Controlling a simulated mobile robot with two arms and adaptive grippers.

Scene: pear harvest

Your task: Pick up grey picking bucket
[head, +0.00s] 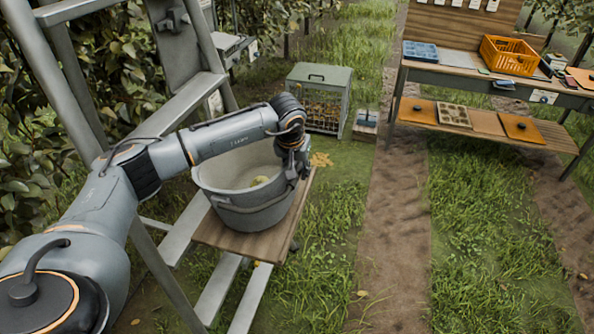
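The grey picking bucket (243,215) stands upright on a small wooden platform (280,240) attached to a ladder. Something yellow-green, likely a pear (259,181), lies inside it. My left arm reaches in from the left and passes over the bucket's far side. My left gripper (300,172) points down at the bucket's right rim, at or very close to it. The fingers are small and dark here, so I cannot tell whether they are closed on the rim or handle. My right gripper is not in view.
A grey metal ladder (183,108) stands at the left among leafy bushes. A mesh-sided bin (322,100) stands on the grass behind the bucket. A workbench (460,66) with an orange crate (509,56) and blue tray stands at the back right. Grass and dirt strips at the right are clear.

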